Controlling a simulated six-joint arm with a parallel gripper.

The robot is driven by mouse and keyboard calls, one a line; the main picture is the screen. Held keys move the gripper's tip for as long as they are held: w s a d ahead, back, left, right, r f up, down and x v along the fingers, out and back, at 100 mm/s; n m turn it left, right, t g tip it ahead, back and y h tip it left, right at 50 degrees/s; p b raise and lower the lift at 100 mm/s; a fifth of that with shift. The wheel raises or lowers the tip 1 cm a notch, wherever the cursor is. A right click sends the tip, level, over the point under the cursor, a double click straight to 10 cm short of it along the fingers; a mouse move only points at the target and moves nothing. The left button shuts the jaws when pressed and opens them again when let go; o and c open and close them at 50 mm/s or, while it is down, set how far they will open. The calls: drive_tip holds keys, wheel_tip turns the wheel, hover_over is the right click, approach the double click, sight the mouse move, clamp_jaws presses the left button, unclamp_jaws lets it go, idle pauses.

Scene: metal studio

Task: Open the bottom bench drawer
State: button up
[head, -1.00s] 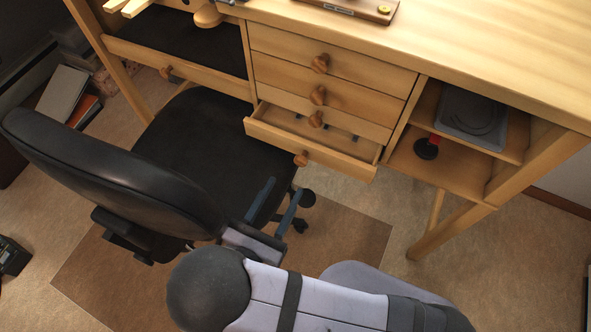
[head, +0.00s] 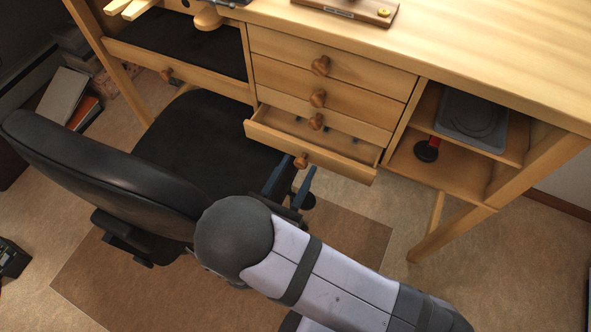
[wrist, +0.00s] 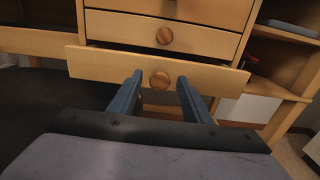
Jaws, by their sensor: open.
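The bottom bench drawer (head: 350,165) is partly pulled out below the other drawers of the wooden bench. Its round wooden knob (head: 301,160) is at the middle of its front. In the wrist view the knob (wrist: 160,80) shows between the two blue fingers, a little beyond their tips. My gripper (head: 291,170) is open in front of the drawer, one finger to each side of the knob's line. In the wrist view my gripper (wrist: 160,82) appears empty. I cannot tell whether a fingertip touches the knob or the drawer front.
A black office chair (head: 110,175) stands close at the left of my arm. The closed drawers (head: 340,75) are above the open one. Open shelves (head: 455,180) with a grey tray (head: 470,120) and a red-and-black item (head: 428,150) are at the right. Floor is clear below the shelves.

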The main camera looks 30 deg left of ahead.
clamp_jaws()
drive_tip(key=s, duration=0.9)
drive_tip(key=shift+p, duration=0.45)
unclamp_jaws()
drive_tip(key=shift+w, duration=0.1)
